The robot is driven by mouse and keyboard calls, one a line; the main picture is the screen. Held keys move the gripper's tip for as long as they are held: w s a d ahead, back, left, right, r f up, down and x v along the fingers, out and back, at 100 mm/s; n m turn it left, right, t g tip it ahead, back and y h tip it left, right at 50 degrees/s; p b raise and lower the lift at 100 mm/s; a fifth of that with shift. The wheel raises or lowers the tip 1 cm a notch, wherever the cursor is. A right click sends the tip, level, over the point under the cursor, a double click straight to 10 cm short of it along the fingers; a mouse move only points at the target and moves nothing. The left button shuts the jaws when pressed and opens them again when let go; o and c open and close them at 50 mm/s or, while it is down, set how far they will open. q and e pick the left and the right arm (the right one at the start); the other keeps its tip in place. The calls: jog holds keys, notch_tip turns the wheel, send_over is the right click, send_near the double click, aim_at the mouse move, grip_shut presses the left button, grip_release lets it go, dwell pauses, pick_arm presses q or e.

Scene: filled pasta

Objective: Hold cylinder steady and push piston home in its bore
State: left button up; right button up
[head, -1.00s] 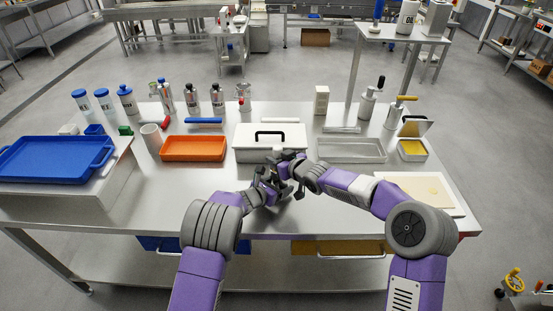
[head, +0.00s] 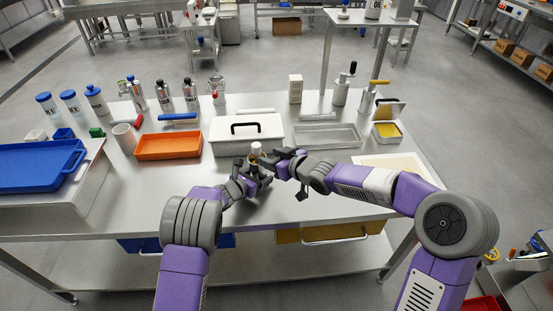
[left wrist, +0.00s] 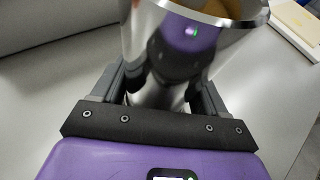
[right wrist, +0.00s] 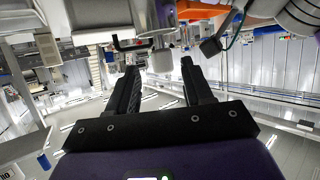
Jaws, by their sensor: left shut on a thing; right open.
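The shiny metal cylinder (left wrist: 180,70) stands between the fingers of my left gripper (left wrist: 160,95), which is shut on it. A tan surface (left wrist: 215,8) shows at its mouth. In the head view my left gripper (head: 254,181) is low over the middle of the table. The piston's pale top (head: 255,148) shows above the cylinder's mouth; how deep it sits is unclear. My right gripper (head: 277,160) is open, just right of the piston top. In the right wrist view the pale top (right wrist: 162,61) appears beyond and between its open fingers (right wrist: 159,72).
A white lidded box (head: 225,149) with a black handle stands just behind the grippers. An orange tray (head: 168,146) lies to its left, a metal tray (head: 350,144) to its right. A pale board (head: 405,163) lies at right. The table front is clear.

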dwell(0.4)
pick_arm(q)
jog(key=o, duration=1.4)
jog(key=shift+c, duration=0.2)
jog(key=v, duration=1.2)
jog(key=shift+r, duration=0.15)
